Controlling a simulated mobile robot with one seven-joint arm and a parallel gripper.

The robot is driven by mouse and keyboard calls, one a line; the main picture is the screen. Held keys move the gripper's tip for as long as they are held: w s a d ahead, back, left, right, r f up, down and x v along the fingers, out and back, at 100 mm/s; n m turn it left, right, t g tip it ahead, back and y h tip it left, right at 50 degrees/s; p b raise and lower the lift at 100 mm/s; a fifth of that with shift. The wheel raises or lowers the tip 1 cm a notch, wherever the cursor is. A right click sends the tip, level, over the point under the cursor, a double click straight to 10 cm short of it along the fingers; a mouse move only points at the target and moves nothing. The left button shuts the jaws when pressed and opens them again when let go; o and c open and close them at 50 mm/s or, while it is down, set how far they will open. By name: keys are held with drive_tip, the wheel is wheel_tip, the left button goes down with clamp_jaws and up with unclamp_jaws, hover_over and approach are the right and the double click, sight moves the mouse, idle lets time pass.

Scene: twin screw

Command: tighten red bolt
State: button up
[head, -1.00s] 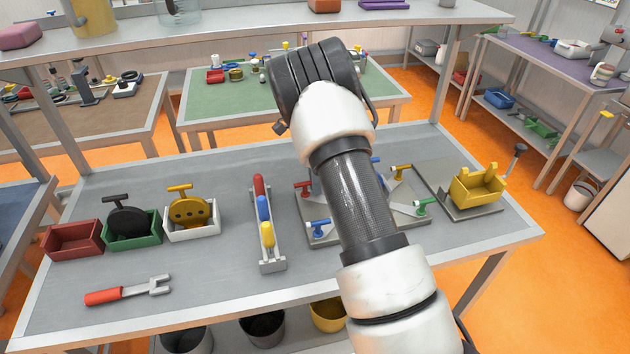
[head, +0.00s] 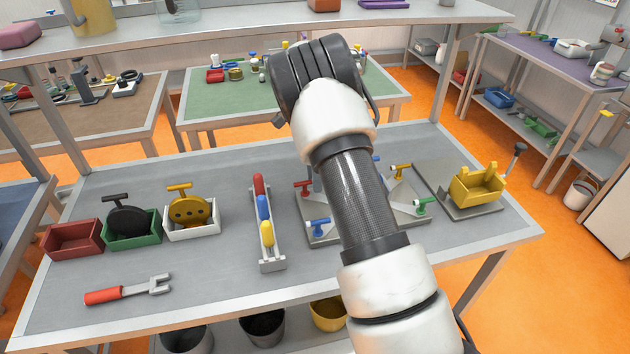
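A red bolt (head: 303,187), T-shaped, stands at the back left of a grey plate (head: 322,241) on the grey workbench. My arm passes in front of the plate's middle and hides part of it. My gripper is not visible in the head view; the arm's upper links cover that area. Blue bolts (head: 318,225), a yellow bolt (head: 401,170) and a green bolt (head: 421,206) stand on the same plate. A wrench with a red handle (head: 103,296) and a grey open jaw lies at the front left of the bench.
A rack (head: 271,262) with red, blue and yellow pieces stands left of the plate. Red (head: 74,240), green (head: 131,232) and white (head: 192,222) bins stand further left. A yellow fixture (head: 477,187) stands at the right. An overhead shelf (head: 250,34) crosses the back.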

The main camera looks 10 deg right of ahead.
wheel_tip(320, 180, up, 6)
drive_tip(key=w, duration=0.1)
